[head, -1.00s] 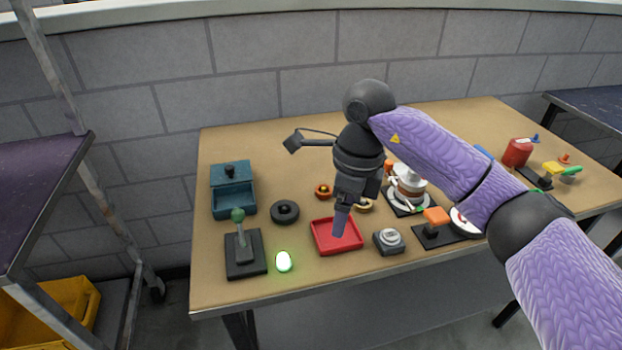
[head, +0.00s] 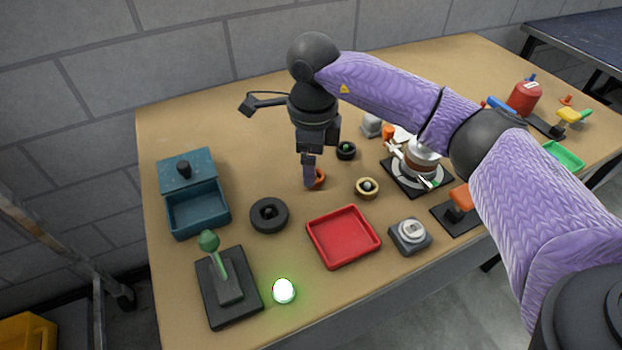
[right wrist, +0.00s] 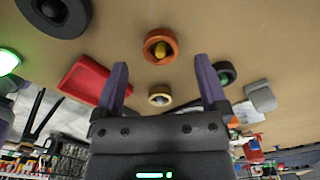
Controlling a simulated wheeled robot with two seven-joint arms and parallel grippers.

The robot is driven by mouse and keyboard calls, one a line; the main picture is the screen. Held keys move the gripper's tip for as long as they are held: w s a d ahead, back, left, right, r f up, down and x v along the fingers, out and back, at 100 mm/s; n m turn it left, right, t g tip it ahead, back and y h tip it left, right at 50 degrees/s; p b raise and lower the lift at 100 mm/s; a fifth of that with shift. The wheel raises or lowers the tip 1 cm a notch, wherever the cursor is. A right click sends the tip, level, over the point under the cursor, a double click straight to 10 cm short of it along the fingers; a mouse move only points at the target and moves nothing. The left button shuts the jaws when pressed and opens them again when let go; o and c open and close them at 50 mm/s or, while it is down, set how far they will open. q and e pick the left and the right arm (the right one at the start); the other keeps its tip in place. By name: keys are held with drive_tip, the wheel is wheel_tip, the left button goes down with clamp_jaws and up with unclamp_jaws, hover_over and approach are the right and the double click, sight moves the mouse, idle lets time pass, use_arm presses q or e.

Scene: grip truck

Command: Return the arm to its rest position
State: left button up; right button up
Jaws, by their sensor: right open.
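My right arm, in a purple sleeve, reaches in from the right in the head view. Its gripper (head: 309,178) points down above the table, beside the orange ring (head: 319,178). In the right wrist view the two purple fingers of the gripper (right wrist: 161,88) stand wide apart with nothing between them. The orange ring (right wrist: 160,46) with a yellow centre lies on the table beyond the fingertips, apart from them. A tan ring (right wrist: 160,95) shows between the fingers. My left gripper is out of view.
The table (head: 230,110) holds a teal box (head: 198,207), a black ring (head: 269,215), a red tray (head: 343,262), a green-knobbed lever (head: 225,278), a glowing green light (head: 284,291), a grey button box (head: 410,236) and a red canister (head: 524,97). The back left of the table is clear.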

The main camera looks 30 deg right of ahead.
wheel_tip(320, 180, down, 3)
drive_tip(key=shift+s+d+r+b, duration=0.1)
drive_tip(key=shift+r+b, duration=0.05)
drive_tip(key=shift+b, duration=0.2)
drive_tip(key=shift+f, duration=0.3)
drive_tip(key=shift+r, duration=0.2)
drive_tip(key=c, duration=0.7)
clamp_jaws()
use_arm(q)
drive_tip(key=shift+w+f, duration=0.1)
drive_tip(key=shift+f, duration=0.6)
use_arm(e)
drive_tip(key=shift+r, duration=0.1)
